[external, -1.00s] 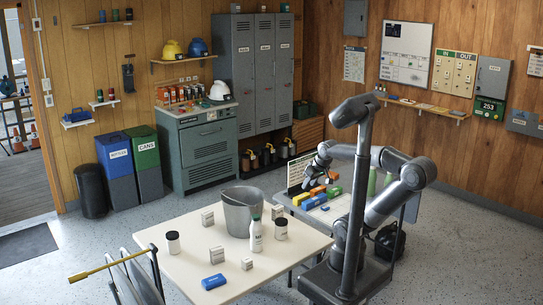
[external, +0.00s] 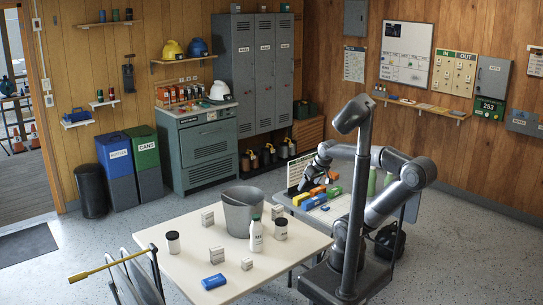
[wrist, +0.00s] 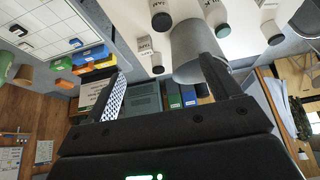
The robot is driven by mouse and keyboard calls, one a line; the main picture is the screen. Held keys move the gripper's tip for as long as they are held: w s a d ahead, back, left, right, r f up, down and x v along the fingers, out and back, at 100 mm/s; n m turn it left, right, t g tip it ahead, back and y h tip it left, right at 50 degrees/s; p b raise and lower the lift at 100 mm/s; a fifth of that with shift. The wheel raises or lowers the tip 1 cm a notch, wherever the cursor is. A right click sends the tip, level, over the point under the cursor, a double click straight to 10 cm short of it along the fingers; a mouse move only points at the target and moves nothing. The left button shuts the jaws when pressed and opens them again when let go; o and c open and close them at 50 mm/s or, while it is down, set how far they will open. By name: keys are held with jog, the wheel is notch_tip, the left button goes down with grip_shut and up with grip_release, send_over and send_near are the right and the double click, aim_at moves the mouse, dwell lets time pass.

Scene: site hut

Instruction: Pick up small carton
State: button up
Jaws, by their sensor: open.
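Several small white cartons stand on the white table: one (external: 207,216) at the back left, one (external: 217,253) nearer the middle, a smaller one (external: 247,264) near the front, and one (external: 277,211) behind the bucket's right side. I cannot tell which one the task names. My gripper (external: 305,184) is over the side bench at the right, apart from all the cartons. In the wrist view my gripper (wrist: 163,68) is open with nothing between its fingers. Beyond the fingertips, small whitish items, partly hard to identify, show on the table.
A grey bucket (external: 239,219), a white bottle (external: 256,236), two dark-lidded jars (external: 173,243) (external: 281,230) and a blue case (external: 214,282) share the table (external: 180,275). Coloured boxes (external: 313,202) lie on the side bench below my gripper. The table's left part is fairly clear.

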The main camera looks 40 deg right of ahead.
jog(key=w+a+f+n+g+h, duration=0.2)
jog(key=w+a+f+n+h, duration=0.15)
jog(key=w+f+n, duration=0.35)
jog(key=n+t, duration=1)
jog(key=n, duration=1.7)
send_near(217, 249)
jog(key=w+d, duration=0.1)
jog(key=w+f+y, duration=0.1)
jog(key=w, duration=0.1)
jog(key=shift+d+f, duration=0.25)
jog(key=shift+d, duration=0.15)
jog(key=x, duration=0.6)
jog(key=shift+a+r, duration=0.15)
jog(key=shift+a, duration=0.1)
jog(key=c, duration=1.1)
